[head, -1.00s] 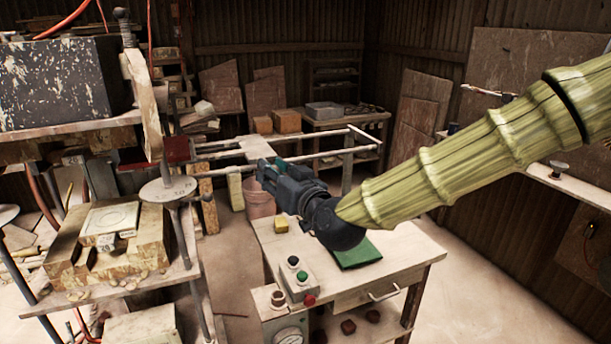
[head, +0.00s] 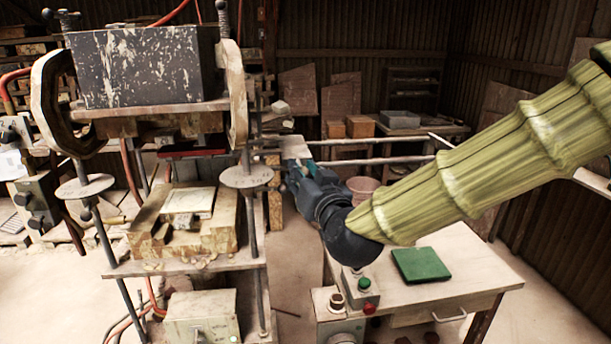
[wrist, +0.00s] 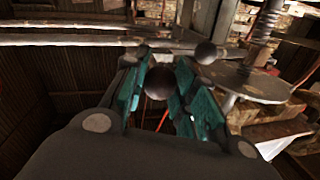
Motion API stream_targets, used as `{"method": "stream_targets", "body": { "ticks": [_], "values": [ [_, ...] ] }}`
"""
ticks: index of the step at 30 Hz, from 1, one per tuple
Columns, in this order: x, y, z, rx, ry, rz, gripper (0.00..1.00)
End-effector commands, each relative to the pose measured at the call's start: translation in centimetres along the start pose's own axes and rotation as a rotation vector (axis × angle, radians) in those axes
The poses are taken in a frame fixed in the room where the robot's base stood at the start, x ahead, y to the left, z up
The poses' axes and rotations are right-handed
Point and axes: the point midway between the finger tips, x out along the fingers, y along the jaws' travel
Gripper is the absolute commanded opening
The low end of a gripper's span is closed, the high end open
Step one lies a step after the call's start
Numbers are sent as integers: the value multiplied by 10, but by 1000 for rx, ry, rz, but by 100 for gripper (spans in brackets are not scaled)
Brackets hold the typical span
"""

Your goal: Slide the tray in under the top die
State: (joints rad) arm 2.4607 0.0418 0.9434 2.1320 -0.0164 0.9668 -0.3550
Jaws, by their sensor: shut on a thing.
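The tray (head: 296,147) is a pale flat plate on two long rails, just right of the press's right column in the head view. My gripper (head: 296,176) is at the tray's near side. In the wrist view, the teal fingers of my gripper (wrist: 160,78) are closed about a dark round knob (wrist: 159,84); its join to the tray is hidden. The top die (head: 160,125) hangs beneath the heavy dark block between the press columns. The tray is outside the columns, to the right of the space beneath the die.
A round metal disc (head: 246,177) on the right column stands close to my gripper; it also shows in the wrist view (wrist: 247,85). A red strip (head: 195,153) lies beneath the top die. A wooden table (head: 455,260) with a green pad (head: 421,264) is below my arm.

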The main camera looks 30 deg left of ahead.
Motion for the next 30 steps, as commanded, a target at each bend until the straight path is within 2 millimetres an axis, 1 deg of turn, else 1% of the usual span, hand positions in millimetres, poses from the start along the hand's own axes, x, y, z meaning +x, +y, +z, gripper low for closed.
{"method": "stream_targets", "body": {
  "ticks": [2, 3, 5, 6, 7, 16, 20, 23, 30],
  "values": [
    [1, 0, -2, 0, 4, 0, 0],
    [1, 0, -2, 0, 4, 0, 29],
    [0, 0, -2, 0, 4, 0, 40],
    [0, 0, -2, 0, 4, 0, 47],
    [0, 0, -2, 0, 4, 0, 51],
    [0, 0, -1, 0, 2, 0, 51],
    [-7, 0, -2, 0, 2, 0, 51],
    [-19, 1, -2, 0, 3, 0, 51],
    [-63, 0, -2, 0, 3, 0, 51]
  ]
}}
